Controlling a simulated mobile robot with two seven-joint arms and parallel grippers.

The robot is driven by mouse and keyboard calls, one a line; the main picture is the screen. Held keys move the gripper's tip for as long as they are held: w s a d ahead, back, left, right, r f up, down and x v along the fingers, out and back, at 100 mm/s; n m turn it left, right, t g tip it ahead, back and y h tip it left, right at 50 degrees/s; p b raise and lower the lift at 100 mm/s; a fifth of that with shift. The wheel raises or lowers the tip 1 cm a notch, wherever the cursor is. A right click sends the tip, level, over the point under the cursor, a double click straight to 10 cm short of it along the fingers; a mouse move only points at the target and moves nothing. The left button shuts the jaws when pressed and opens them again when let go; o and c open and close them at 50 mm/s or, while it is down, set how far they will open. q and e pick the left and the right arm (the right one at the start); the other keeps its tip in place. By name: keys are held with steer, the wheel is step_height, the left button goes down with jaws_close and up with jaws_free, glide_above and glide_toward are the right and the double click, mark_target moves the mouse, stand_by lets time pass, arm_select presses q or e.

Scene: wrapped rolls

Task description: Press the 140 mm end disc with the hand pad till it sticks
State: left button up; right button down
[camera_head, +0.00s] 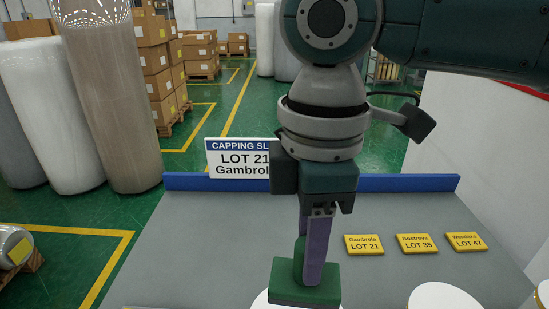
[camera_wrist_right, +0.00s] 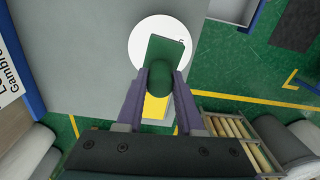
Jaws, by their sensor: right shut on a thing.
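My right gripper (camera_head: 318,212) is shut on the handle of a green hand pad (camera_head: 304,294). The pad hangs below the fingers near the front of the grey table. A white disc (camera_head: 262,302) shows under the pad at the bottom edge of the head view, partly hidden by it. In the right wrist view the pad (camera_wrist_right: 166,48) lies over the white disc (camera_wrist_right: 140,42), and the fingers (camera_wrist_right: 158,90) grip the green handle. I cannot tell whether pad and disc touch. The disc's size is not readable. My left gripper is not in view.
Yellow plates for LOT 21 (camera_head: 364,245), LOT 35 (camera_head: 416,244) and LOT 47 (camera_head: 466,242) lie on the right of the table. White round pieces (camera_head: 442,298) show at the bottom right. A blue rail (camera_head: 410,183) and a capping sign (camera_head: 236,158) stand at the back.

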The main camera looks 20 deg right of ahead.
mark_target(302, 289)
steer(key=shift+s+a+f+n, duration=0.1)
steer(key=shift+a+f+n, duration=0.1)
steer(key=shift+f+n, duration=0.4)
step_height(302, 289, down, 6)
steer(key=b, duration=0.8)
steer(key=shift+f, duration=0.15)
steer(key=shift+f, duration=0.3)
stand_by(0.9)
steer(key=shift+r, duration=0.1)
